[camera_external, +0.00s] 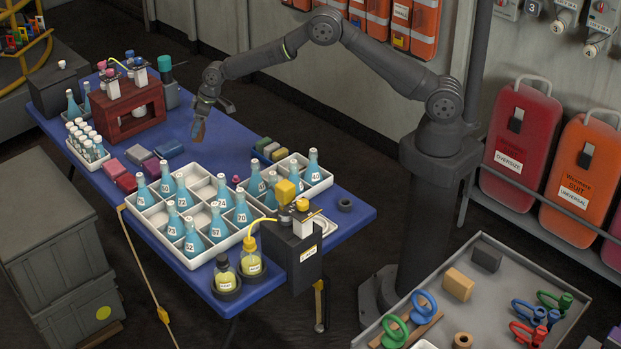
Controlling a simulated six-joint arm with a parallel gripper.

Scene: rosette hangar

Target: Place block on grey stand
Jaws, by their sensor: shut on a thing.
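My gripper (207,113) hangs above the middle of the blue table, pointing down. The exact grip is small and partly hidden. I cannot tell for sure which thing is the grey stand. A dark grey stand-like unit (305,262) with a yellow cube on top is at the table's front right edge.
White divided trays (155,216) hold several blue flasks in front of my gripper. Loose coloured blocks (125,183) lie to the left, more (271,150) to the right. A red rack (130,112) stands behind left. Bare blue table (222,150) lies below my gripper.

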